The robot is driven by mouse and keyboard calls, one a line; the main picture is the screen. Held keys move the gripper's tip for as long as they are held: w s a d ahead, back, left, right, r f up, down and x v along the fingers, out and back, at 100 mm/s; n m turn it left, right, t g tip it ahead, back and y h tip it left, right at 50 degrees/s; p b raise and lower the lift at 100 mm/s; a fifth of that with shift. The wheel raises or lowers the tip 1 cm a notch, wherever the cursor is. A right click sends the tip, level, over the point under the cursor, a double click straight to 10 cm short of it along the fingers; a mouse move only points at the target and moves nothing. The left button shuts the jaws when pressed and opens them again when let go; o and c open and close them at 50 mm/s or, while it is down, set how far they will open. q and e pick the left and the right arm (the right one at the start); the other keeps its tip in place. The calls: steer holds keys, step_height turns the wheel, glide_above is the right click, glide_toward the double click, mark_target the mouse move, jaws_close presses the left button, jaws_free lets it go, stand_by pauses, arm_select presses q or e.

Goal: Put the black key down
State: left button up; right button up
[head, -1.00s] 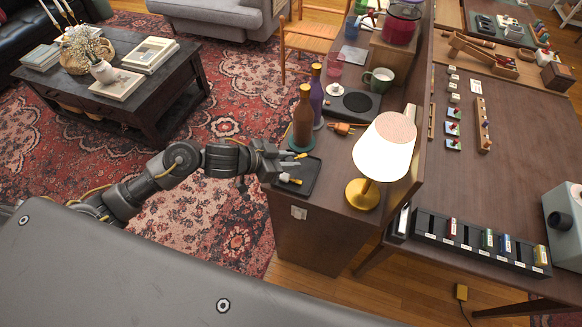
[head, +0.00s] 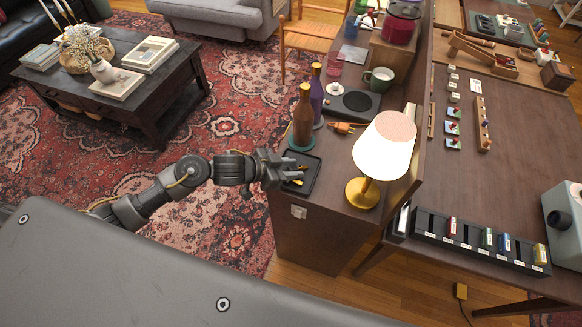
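My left gripper (head: 297,175) reaches in from the left over the black tray (head: 308,186) at the near left end of the dark wooden counter. Its two yellowish fingertips show over the tray with a small gap between them. I cannot make out the black key: any dark shape at the fingers blends with the dark tray and the gripper. I cannot tell whether the fingers hold it or whether they touch the tray. My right gripper is not in view.
An orange plug (head: 342,128) lies behind. The counter's front edge is close to the tray.

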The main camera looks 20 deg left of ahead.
arm_select(q)
steer(key=shift+o, duration=0.9)
steer(key=shift+s+f, duration=0.1)
steer(key=shift+f, duration=0.15)
steer(key=shift+r, duration=0.1)
steer(key=shift+r, duration=0.4)
steer(key=v, duration=1.2)
steer(key=shift+r, duration=0.1)
